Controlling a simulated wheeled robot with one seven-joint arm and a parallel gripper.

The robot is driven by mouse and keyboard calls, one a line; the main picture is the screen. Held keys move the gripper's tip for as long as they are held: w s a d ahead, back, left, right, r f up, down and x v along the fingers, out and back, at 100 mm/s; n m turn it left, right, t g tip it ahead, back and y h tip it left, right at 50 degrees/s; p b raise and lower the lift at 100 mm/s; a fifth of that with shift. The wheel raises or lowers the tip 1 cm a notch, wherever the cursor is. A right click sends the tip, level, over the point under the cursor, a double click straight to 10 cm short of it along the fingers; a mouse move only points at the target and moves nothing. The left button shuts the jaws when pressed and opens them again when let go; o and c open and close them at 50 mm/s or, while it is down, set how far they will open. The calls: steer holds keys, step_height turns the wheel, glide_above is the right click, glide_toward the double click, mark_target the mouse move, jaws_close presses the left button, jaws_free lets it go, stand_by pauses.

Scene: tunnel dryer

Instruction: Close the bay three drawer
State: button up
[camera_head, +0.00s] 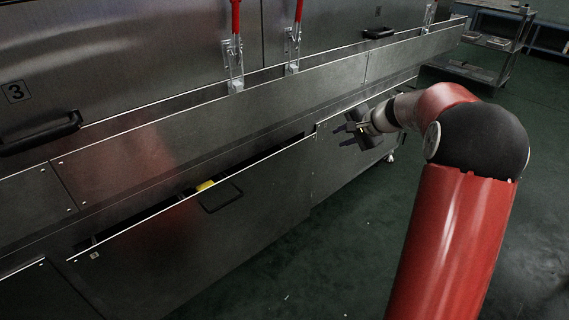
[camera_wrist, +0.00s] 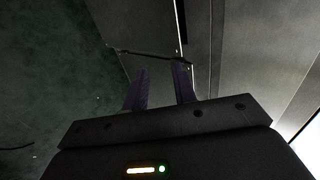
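The bay three drawer (camera_head: 190,240) is a wide dark steel front below the panel marked 3. It stands partly open, with a dark gap along its top edge. Its black loop handle (camera_head: 222,198) is on the upper middle of the front. My gripper (camera_head: 341,135) is beyond the drawer's right end, apart from the handle, with its fingers toward the left. In the wrist view my gripper (camera_wrist: 160,82) has two dark fingers spread apart with nothing between them. Steel panels show beyond the fingers there; I cannot tell which panels they are.
A yellow object (camera_head: 205,186) shows in the drawer's gap. A number 3 label (camera_head: 16,92) and a black handle (camera_head: 45,135) are at the upper left. Red-handled toggle clamps (camera_head: 236,65) line the ledge. A steel cart (camera_head: 480,65) stands back right. The green floor (camera_head: 330,245) is clear.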

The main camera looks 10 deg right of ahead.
steer(key=s+a+f+n+g+y+b, duration=0.2)
steer(key=a+f+n+g+y+b, duration=0.25)
steer(key=a+f, duration=0.55)
steer(key=n+g+y+b, duration=0.6)
steer(key=n+g+y, duration=0.1)
glide_toward(228, 202)
steer(key=w+x, duration=0.1)
steer(key=x, duration=0.8)
steer(key=shift+s+a+f, duration=0.2)
steer(key=shift+s+f, duration=0.05)
steer(key=shift+s, duration=0.15)
steer(key=shift+a, duration=0.35)
jaws_close()
